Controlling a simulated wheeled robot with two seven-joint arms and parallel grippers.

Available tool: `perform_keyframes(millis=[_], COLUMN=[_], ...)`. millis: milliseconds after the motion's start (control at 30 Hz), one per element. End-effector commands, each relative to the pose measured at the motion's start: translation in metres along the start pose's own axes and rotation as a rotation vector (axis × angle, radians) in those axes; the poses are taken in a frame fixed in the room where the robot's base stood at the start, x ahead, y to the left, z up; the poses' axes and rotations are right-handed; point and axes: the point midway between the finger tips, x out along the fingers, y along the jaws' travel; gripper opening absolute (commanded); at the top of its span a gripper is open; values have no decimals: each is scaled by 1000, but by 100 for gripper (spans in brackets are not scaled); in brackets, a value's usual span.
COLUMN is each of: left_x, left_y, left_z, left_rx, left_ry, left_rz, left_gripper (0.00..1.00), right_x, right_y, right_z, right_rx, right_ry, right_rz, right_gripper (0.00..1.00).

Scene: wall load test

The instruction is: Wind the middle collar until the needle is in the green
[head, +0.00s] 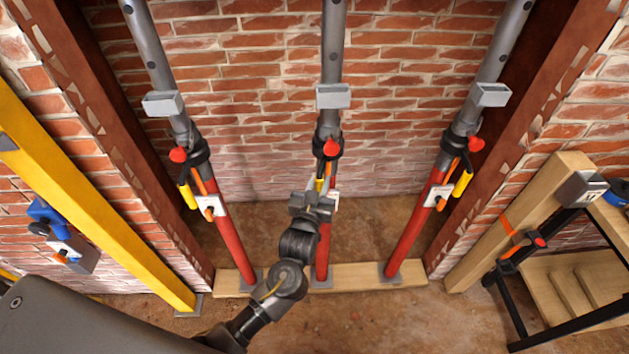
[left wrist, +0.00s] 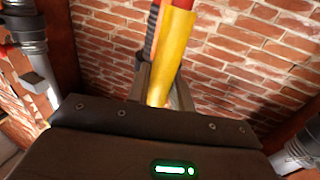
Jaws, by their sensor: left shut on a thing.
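Three props with grey upper tubes and red lower tubes stand in a row. The middle prop (head: 322,245) carries a black collar (head: 327,143) with a red knob (head: 331,148) and a hanging yellow handle (head: 319,184). My left gripper (head: 313,198) is at the handle, in front of the prop. In the left wrist view its fingers (left wrist: 160,92) are shut around the lower end of the yellow handle (left wrist: 174,45). The white gauge plate (head: 334,201) is mostly hidden behind my gripper, so its needle cannot be read. My right gripper is not in view.
The left prop (head: 233,240) and right prop (head: 407,240) have similar collars, handles and white gauges. All three stand on a wooden plank (head: 350,275). A yellow beam (head: 95,195) leans at left. A wooden bench (head: 575,285) with a clamp stands at right.

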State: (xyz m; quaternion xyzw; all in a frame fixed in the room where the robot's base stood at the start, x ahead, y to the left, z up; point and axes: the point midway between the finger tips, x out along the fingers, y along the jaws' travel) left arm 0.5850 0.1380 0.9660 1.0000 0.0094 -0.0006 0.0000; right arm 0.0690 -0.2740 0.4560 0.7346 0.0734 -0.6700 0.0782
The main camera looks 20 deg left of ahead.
Motion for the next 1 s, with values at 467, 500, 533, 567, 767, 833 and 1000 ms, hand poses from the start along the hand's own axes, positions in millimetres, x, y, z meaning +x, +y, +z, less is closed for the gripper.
perform_keyframes(millis=[467,500,533,567,767,833,1000], left_x=[0,0,0,0,0,0,-5], left_y=[3,3,3,3,2,2,2], left_z=[-2,-2,-2,-2,-1,-1,0], left_rx=[-2,-2,-2,-2,-1,-1,-2], left_ry=[4,4,4,4,3,2,2], left_rz=[4,3,3,3,1,1,1], left_gripper=[0,0,26,30,42,42,42], right_x=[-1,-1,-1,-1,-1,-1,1], right_y=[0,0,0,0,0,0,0], right_z=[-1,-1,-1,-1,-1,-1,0], right_rx=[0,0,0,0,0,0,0], right_ry=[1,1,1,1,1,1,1], right_rz=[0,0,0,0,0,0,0], right_gripper=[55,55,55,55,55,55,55])
